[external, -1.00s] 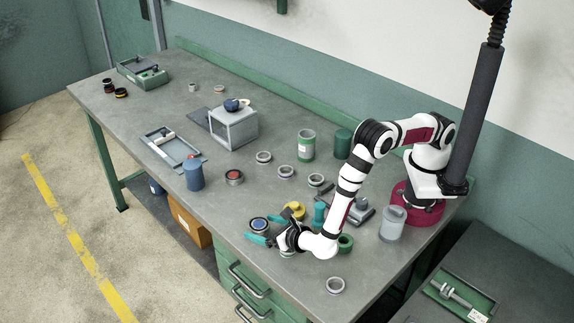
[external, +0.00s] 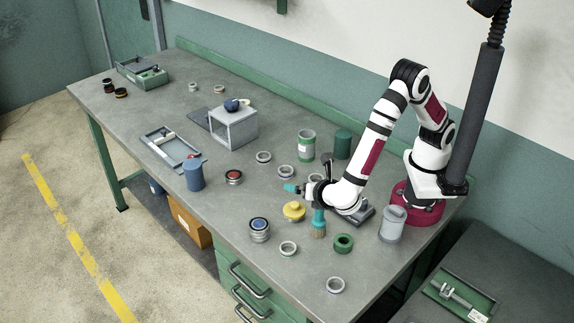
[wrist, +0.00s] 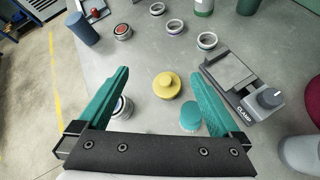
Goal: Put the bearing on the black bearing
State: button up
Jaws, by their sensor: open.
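A dark, blue-centred bearing (external: 259,224) stands near the table's front edge, with pale ring layers below its top. It also shows in the wrist view (wrist: 122,108), partly hidden by the left finger. A dark, red-centred bearing (external: 234,177) sits further back; it also shows in the wrist view (wrist: 122,31). Loose grey rings lie at the front (external: 288,248), at the front right (external: 335,285) and mid-table (external: 263,157) (external: 286,172). My gripper (wrist: 159,74) is open and empty, raised above the table. The yellow knob shows between its teal fingers.
A clamp (wrist: 238,75) lies to the right in the wrist view. A green ring (external: 343,243), grey canister (external: 393,224) and blue cylinder (external: 194,175) stand around. The front right tabletop is mostly clear.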

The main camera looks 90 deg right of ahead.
jog(key=s+d+r+m+g+y, duration=0.2)
jog(key=s+d+r+m+g, duration=0.25)
jog(key=s+d+m, duration=0.25)
jog(key=s+a+r+m+y, duration=0.1)
jog(key=s+r+m+y, duration=0.3)
jog(key=s+m+y, duration=0.6)
jog(key=s+m, duration=0.5)
jog(key=m, duration=0.2)
jog(key=shift+s+m, duration=0.3)
